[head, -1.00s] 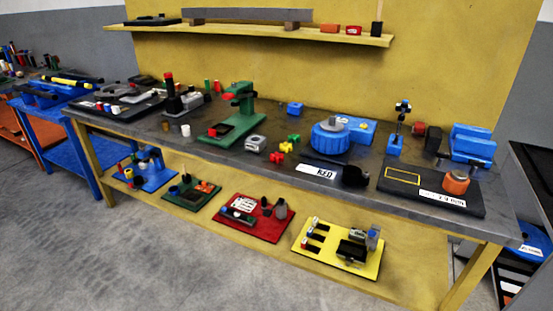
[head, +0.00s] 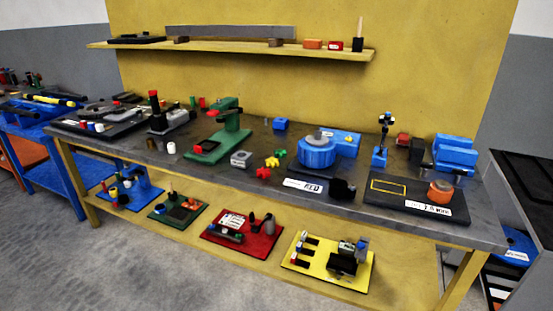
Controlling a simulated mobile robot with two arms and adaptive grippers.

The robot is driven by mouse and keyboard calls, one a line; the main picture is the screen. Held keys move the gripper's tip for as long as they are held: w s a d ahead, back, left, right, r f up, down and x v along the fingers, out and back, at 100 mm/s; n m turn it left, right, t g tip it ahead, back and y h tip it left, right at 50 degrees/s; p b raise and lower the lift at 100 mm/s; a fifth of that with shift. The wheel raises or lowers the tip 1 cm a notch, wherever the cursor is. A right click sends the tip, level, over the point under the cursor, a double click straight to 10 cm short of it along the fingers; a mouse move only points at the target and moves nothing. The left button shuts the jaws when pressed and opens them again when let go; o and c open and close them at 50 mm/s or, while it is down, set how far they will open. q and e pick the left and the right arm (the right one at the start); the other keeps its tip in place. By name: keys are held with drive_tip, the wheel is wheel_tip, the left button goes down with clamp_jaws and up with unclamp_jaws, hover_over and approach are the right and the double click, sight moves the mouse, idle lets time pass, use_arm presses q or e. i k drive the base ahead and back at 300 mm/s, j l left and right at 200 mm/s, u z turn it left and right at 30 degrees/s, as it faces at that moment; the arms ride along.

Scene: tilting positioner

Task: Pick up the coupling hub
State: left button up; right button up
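I cannot tell for sure which piece is the coupling hub. A blue round positioner (head: 316,153) stands on the grey workbench (head: 262,182), right of its middle, with a small grey round part (head: 318,136) on top. An orange cylindrical part (head: 440,192) with a greyish top sits on a black board (head: 385,204) near the bench's right end. The board bears a yellow outlined rectangle and a white label. Neither of my grippers is in view.
A green press (head: 228,130), small red and yellow pieces and a blue vise (head: 454,151) stand on the bench. A lower shelf holds several coloured trays. A narrow wall shelf (head: 240,52) hangs above. Grey floor (head: 130,270) is open in front.

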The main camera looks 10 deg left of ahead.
sight(338, 189)
drive_tip(key=i+j+z, duration=0.15)
drive_tip(key=z, duration=0.3)
drive_tip(key=i+j+z, duration=0.1)
drive_tip(key=j+z, duration=0.25)
drive_tip(key=z, duration=0.15)
drive_tip(key=j+z, duration=0.3)
drive_tip(key=z, duration=0.15)
